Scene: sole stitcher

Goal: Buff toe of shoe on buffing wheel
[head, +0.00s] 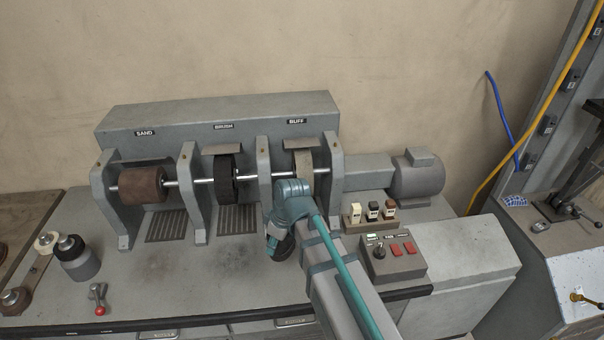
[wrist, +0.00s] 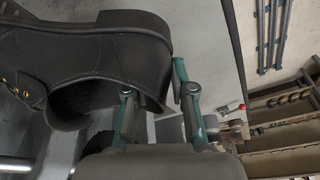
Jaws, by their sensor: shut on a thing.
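The buffing wheel (head: 305,175) is a pale disc on the shaft under the BUFF label, at the right end of the machine. A black lace-up shoe (wrist: 85,45) fills the upper left of the wrist view. My gripper (wrist: 155,86) is shut on the shoe's back wall near the heel, one finger inside the opening and one outside. In the head view the shoe (head: 281,250) shows as a dark shape under my gripper (head: 272,238), in front of and below the buffing wheel. My arm hides part of the wheel, and I cannot see the toe clearly.
A brown sanding drum (head: 143,186) and a dark brush wheel (head: 223,178) share the shaft, between grey uprights. A control box (head: 392,258) and small blocks (head: 372,211) stand to the right. The middle bench top is clear.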

